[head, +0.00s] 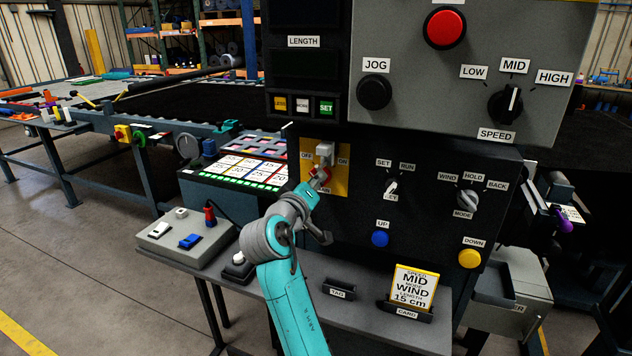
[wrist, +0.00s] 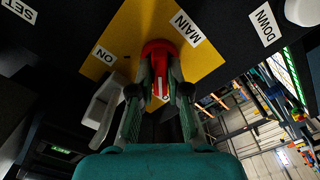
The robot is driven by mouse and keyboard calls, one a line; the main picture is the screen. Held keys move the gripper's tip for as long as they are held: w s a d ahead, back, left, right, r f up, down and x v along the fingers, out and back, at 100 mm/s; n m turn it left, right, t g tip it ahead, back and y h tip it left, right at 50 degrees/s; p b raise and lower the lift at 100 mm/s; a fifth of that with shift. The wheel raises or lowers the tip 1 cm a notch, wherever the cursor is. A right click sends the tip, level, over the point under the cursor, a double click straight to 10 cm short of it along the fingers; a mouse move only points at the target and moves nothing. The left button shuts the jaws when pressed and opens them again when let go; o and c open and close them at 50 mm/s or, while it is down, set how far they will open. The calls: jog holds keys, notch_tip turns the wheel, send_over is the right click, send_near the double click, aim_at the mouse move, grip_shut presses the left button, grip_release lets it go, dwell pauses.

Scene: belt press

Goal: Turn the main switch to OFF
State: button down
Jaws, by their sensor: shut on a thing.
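The main switch is a red knob (head: 319,174) on a yellow plate (head: 340,186), with OFF at upper left, ON at upper right and MAIN below. My gripper (head: 314,187) reaches it from below and partly covers it. In the wrist view, the red handle (wrist: 161,70) stands between the two fingers of my gripper (wrist: 160,97), which are shut on it. A white line shows on the handle. ON is at left and MAIN at upper right there; OFF is hidden. I cannot tell the exact setting.
A grey lever-like piece (head: 324,154) sits just above the knob; it also shows left of my fingers in the wrist view (wrist: 103,106). A card holder (head: 404,310) stands on the shelf below.

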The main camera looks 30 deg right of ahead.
jog(key=c, duration=1.1)
grip_release()
jog(key=shift+c, duration=0.2)
jog(key=v, duration=1.2)
jog(key=shift+f, duration=0.15)
